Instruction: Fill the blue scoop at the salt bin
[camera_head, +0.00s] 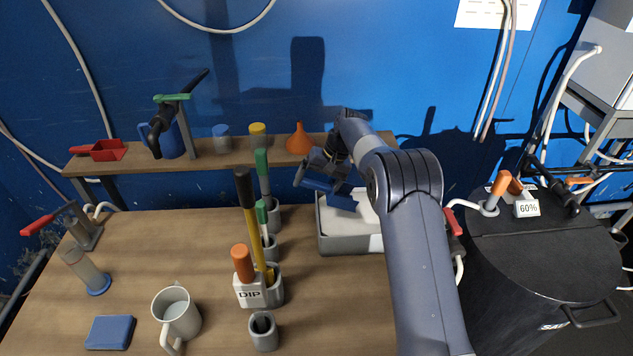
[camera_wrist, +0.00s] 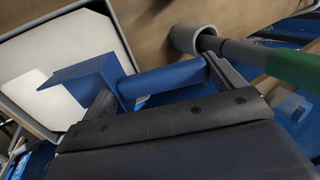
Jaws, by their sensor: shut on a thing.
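The blue scoop (camera_head: 330,193) is in my gripper (camera_head: 318,172), over the left part of the salt bin. The salt bin (camera_head: 345,244) is a grey open box on the table, with white salt (camera_wrist: 62,62) inside. In the wrist view my gripper (camera_wrist: 165,84) is shut on the handle of the scoop (camera_wrist: 90,76), and the scoop's head is over the white salt surface. The inside of the scoop is hidden, so I cannot tell if it holds salt. My arm covers the bin's right side in the head view.
Left of the bin stand grey holders (camera_head: 272,285) with green- and orange-handled tools. A shelf (camera_head: 225,160) behind carries a red scoop (camera_head: 108,150), an orange funnel (camera_head: 299,139) and small jars. A white mug (camera_head: 177,316) stands in front. A black drum (camera_head: 545,250) is at right.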

